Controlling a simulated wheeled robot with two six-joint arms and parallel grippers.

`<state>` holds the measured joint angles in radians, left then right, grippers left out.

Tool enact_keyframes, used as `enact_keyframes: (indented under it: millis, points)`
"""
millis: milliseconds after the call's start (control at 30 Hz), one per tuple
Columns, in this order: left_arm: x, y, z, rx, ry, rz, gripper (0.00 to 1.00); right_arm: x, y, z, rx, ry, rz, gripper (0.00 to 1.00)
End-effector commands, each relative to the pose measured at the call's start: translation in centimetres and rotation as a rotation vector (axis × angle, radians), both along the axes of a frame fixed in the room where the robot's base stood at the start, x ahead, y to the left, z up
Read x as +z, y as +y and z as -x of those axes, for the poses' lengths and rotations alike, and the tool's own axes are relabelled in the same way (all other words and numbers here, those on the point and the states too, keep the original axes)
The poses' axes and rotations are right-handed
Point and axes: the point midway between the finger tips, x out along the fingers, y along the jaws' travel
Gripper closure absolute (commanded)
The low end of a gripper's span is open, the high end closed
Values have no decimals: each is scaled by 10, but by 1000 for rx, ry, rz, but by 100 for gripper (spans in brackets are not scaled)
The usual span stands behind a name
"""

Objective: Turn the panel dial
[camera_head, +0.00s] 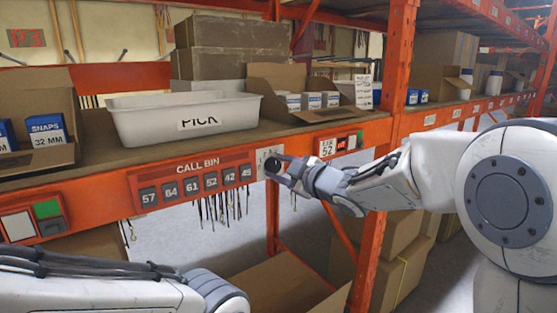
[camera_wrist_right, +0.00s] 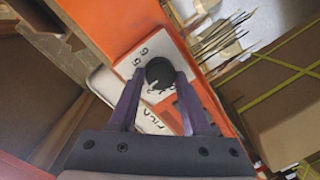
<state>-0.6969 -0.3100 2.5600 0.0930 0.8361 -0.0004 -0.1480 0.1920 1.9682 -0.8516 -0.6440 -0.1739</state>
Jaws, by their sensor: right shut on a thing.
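The black dial (camera_head: 271,165) sits on a small white panel plate (camera_head: 266,152) on the orange shelf beam, right of the CALL BIN numbers. My right gripper (camera_head: 281,170) reaches in from the right and is shut on the dial. In the right wrist view the round dial (camera_wrist_right: 159,71) is between the two fingers. The plate (camera_wrist_right: 134,62) there shows parts of printed digits, and the fingers hide some of its face. My left arm shows at the lower left, with its gripper out of the picture.
The CALL BIN strip (camera_head: 192,185) holds several numbered tiles. Above it stand a white PICK bin (camera_head: 185,117) and open cartons (camera_head: 290,85) on the shelf. An orange upright (camera_head: 396,60) stands behind my right forearm. Straps hang below the beam.

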Motion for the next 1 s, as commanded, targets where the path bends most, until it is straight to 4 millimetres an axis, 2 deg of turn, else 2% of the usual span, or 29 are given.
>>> enact_keyframes:
  millis: [200,667,700,767,800,1000]
  points:
    - [7,0,0,0,0,0,50,0,0,0,0,33,-42,100]
    - [8,0,0,0,0,0,50,-1,0,0,1,41,-53,100]
    - [8,0,0,0,0,0,50,-1,0,0,1,41,-53,48]
    - [8,0,0,0,0,0,50,-1,0,0,1,41,-53,25]
    - [8,0,0,0,0,0,50,-1,0,0,1,41,-53,22]
    - [8,0,0,0,0,0,50,-1,0,0,1,40,-52,22]
